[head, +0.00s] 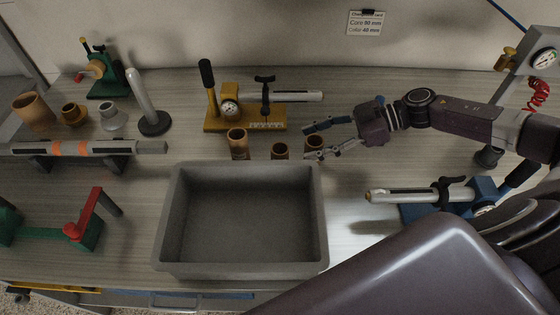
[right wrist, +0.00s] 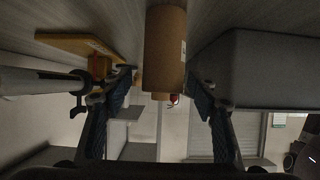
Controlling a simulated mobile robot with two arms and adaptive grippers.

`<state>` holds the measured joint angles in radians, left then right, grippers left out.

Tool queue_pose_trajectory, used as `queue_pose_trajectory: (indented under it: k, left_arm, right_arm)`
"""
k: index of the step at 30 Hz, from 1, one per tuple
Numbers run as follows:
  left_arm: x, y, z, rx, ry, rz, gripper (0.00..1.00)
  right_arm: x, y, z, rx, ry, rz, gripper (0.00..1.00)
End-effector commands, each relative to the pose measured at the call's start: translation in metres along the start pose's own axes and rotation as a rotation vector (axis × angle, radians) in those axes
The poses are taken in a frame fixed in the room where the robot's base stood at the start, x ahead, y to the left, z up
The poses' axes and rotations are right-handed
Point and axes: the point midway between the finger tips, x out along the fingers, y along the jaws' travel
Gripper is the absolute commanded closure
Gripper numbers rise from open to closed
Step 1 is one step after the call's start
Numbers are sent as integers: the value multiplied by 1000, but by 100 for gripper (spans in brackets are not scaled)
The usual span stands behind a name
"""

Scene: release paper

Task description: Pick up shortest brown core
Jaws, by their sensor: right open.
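In the right wrist view a brown core (right wrist: 166,50) stands between the open fingers (right wrist: 162,98), with gaps on both sides. My left gripper is not in view.
The grey bin (head: 168,225) is empty and close to the cores. A yellow clamp stand (head: 245,122) stands behind them. At left are a larger tan core (head: 33,110), a short brown piece (head: 73,114) and a grey one (head: 112,117). A blue fixture (head: 425,212) is at right.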

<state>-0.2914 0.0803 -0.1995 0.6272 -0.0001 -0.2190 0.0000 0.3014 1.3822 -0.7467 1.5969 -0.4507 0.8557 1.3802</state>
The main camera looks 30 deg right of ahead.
Motion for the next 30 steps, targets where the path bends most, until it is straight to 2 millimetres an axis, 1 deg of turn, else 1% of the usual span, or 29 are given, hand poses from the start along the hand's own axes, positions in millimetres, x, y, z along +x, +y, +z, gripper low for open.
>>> queue_pose_trajectory:
  k: [2,10,14,18,21,27,29,30]
  left_arm:
    - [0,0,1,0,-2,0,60]
    - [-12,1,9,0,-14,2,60]
    - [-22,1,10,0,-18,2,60]
    - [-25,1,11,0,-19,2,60]
    - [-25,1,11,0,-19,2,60]
    - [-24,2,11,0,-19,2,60]
    - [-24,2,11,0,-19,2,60]
    - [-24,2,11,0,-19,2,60]
  right_arm:
    - [6,0,0,0,3,0,46]
    - [35,-1,-4,-1,4,-1,46]
    - [55,-3,-8,1,4,-2,46]
    - [73,-2,-5,-1,3,0,46]
    - [78,-3,-4,0,0,0,46]
    - [78,-3,-3,0,-1,0,46]
    - [78,-3,-3,0,-1,0,52]
    - [78,-3,-3,0,0,0,56]
